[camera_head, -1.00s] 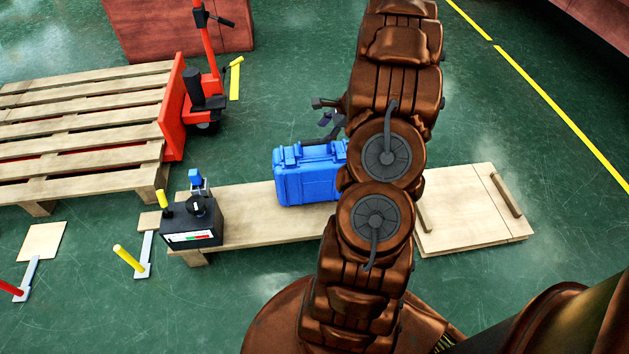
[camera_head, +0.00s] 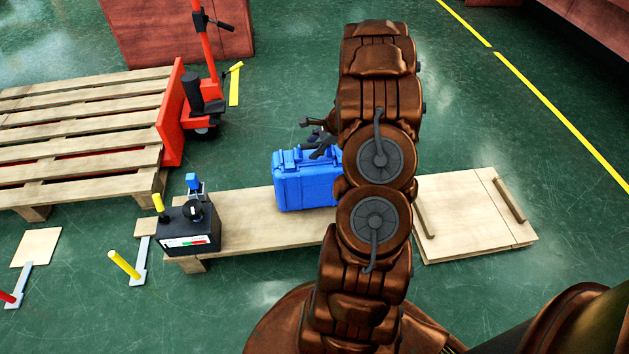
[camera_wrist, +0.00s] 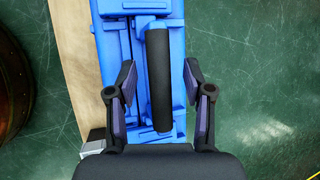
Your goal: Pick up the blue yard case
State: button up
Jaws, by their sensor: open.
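The blue yard case (camera_head: 305,182) stands on a low wooden bench in the head view, its right end hidden behind my arm. In the wrist view the blue case (camera_wrist: 113,45) fills the upper middle, with its black handle (camera_wrist: 159,75) running lengthwise. My gripper (camera_wrist: 158,75) is open, with one finger on each side of the handle and a gap on both sides. In the head view my gripper (camera_head: 322,140) shows small and partly hidden, at the far upper edge of the case. I cannot tell its exact height above the handle.
The wooden bench (camera_head: 240,220) also carries a dark box (camera_head: 188,232) with a yellow-topped knob at its left. A wooden pallet (camera_head: 85,145) and red pallet jack (camera_head: 170,115) stand at the left. A wooden board (camera_head: 465,215) lies at the right. Green floor behind the case is clear.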

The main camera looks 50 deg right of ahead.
jog(key=shift+c, duration=0.2)
grip_shut()
dwell(0.5)
